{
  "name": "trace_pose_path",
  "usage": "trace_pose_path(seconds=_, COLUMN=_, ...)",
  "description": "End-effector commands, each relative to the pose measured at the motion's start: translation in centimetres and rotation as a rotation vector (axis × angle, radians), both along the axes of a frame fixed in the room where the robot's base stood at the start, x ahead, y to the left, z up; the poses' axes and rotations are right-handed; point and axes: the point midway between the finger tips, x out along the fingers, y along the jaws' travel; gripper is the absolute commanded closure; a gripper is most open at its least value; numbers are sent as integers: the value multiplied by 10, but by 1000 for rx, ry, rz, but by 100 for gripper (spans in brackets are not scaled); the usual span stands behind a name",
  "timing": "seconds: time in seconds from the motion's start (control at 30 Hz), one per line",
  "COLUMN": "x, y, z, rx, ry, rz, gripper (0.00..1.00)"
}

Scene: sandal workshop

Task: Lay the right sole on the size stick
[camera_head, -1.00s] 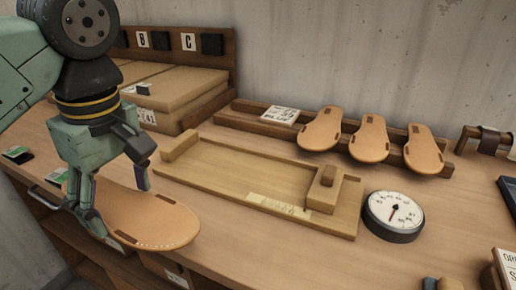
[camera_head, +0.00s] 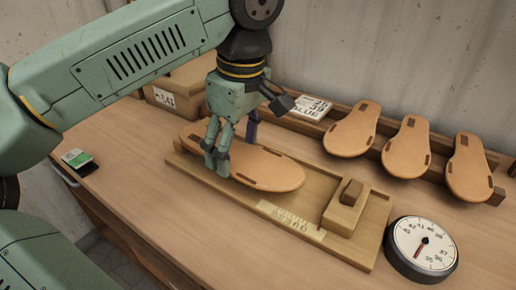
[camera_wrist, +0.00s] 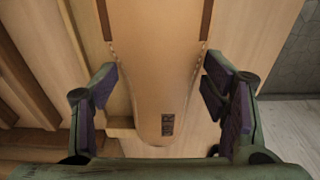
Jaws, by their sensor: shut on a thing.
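The tan sole (camera_head: 270,172) is over the left and middle part of the wooden size stick (camera_head: 372,248), lengthwise along it. It looks close to level; I cannot tell whether it touches the board. The stick's sliding block (camera_head: 345,206) stands to the right, apart from the sole's tip.
A round dial (camera_head: 421,248) stands right of the stick. Behind, three tan soles (camera_head: 406,147) lean on a wooden rack (camera_head: 493,198). A label card (camera_head: 309,108) and box (camera_head: 175,97) are at the back. A green-and-black item (camera_head: 78,160) lies left; the front bench is clear.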

Motion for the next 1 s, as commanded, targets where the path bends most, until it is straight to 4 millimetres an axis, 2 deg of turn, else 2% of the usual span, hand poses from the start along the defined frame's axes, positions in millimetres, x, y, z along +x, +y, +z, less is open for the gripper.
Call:
trace_pose_path(seconds=0.1, x=10, y=-20, z=0, rx=2, ry=0, rz=-2, gripper=64)
trace_pose_path(seconds=0.33, x=19, y=-39, z=-2, rx=2, ry=0, rz=-2, gripper=64)
trace_pose_path(seconds=0.5, x=19, y=-37, z=-28, rx=1, ry=3, rz=0, gripper=64)
trace_pose_path(seconds=0.6, x=19, y=-37, z=-37, rx=0, ry=0, rz=1, gripper=64)
trace_pose_path(seconds=1.0, x=19, y=-37, z=-45, rx=-1, ry=0, rz=1, gripper=64)
